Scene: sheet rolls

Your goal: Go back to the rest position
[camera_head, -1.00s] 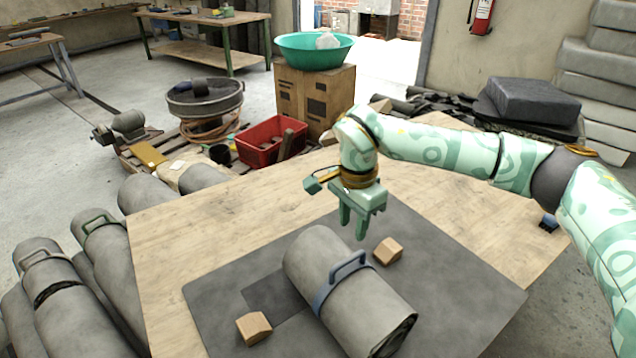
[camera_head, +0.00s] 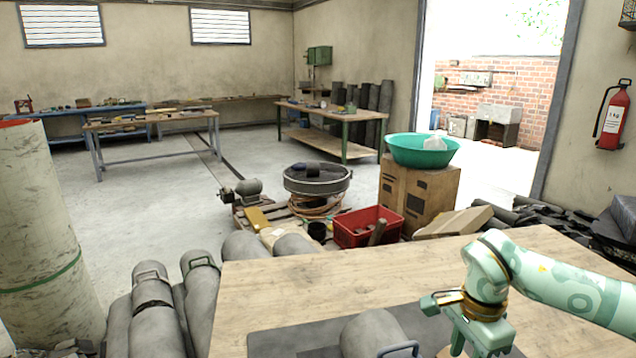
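My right gripper (camera_head: 478,345) hangs over the table at the lower right, fingers pointing down. Its fingertips are cut off by the bottom edge, so its opening is hard to judge. A grey sheet roll (camera_head: 372,334) with a blue-grey handle (camera_head: 398,349) lies on a dark mat (camera_head: 290,340) on the wooden table (camera_head: 262,287), left of the gripper and apart from it. A wooden block (camera_head: 444,351) shows partly beside the gripper. My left gripper is not in view.
More grey rolls with handles (camera_head: 150,310) stand left of the table. Behind it are a red crate (camera_head: 368,238) and a cardboard box (camera_head: 433,195) under a green basin (camera_head: 408,150). A tall pale roll (camera_head: 45,240) stands at far left. Open floor lies beyond.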

